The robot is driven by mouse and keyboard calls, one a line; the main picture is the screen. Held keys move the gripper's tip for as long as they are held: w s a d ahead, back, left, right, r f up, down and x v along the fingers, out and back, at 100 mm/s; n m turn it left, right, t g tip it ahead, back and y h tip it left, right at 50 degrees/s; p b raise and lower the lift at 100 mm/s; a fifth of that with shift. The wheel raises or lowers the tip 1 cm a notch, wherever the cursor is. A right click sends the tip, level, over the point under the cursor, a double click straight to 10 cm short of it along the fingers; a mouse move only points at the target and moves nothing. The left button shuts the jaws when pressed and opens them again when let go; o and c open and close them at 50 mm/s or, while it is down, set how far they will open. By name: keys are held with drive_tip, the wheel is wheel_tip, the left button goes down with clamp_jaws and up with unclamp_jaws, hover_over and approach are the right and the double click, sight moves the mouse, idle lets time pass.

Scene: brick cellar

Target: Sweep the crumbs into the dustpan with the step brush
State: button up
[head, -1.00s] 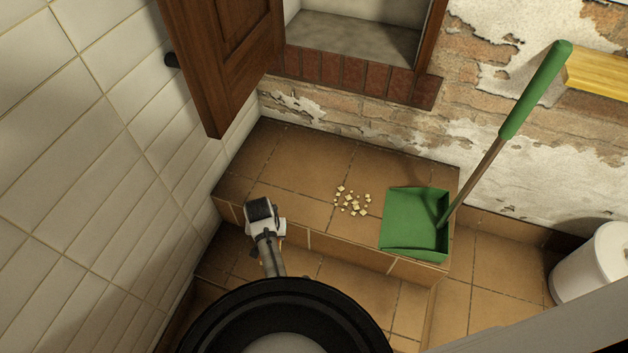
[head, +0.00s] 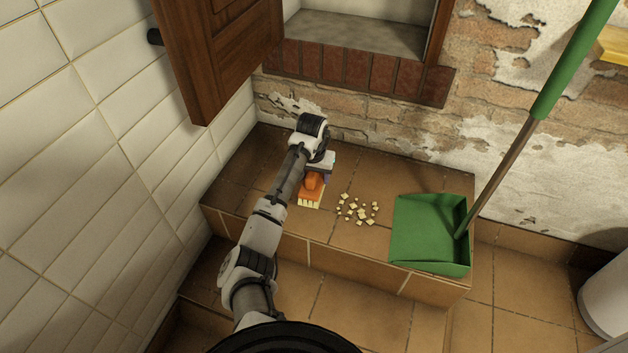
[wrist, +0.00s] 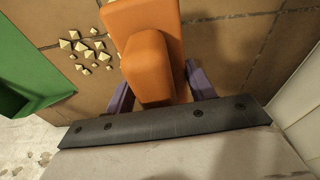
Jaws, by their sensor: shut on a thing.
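The step brush (head: 312,187) has an orange body and pale bristles, and it is on or just over the tiled step, left of the crumbs. My gripper (head: 321,172) is shut on it; in the wrist view the purple fingers of my gripper (wrist: 160,92) flank the orange handle of the brush (wrist: 150,65). The crumbs (head: 357,209) are a loose cluster of small pale bits on the step, and they show in the wrist view (wrist: 88,48) too. The green dustpan (head: 428,232) lies on the step right of the crumbs, its long handle leaning up to the right.
The step (head: 260,210) has a front edge dropping to the tiled floor. A white tiled wall (head: 90,170) is at the left, and an open wooden door (head: 225,55) hangs above the step. A white bin (head: 606,300) stands at the right. Step tiles between brush and crumbs are clear.

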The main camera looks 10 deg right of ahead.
drive_tip(key=shift+f+b, duration=3.75)
drive_tip(key=shift+b, duration=0.25)
drive_tip(key=shift+f, duration=0.1)
drive_tip(key=shift+f, duration=0.5)
drive_tip(key=s+d+p, duration=0.1)
drive_tip(key=d, duration=0.1)
drive_tip(key=s+d+p, duration=0.1)
drive_tip(key=d, duration=0.1)
drive_tip(key=s+d+p, duration=0.1)
drive_tip(key=d+p, duration=0.1)
drive_tip(key=shift+s+r, duration=0.1)
drive_tip(key=shift+r, duration=0.05)
drive_tip(key=shift+s+d, duration=0.2)
drive_tip(key=shift+d, duration=0.2)
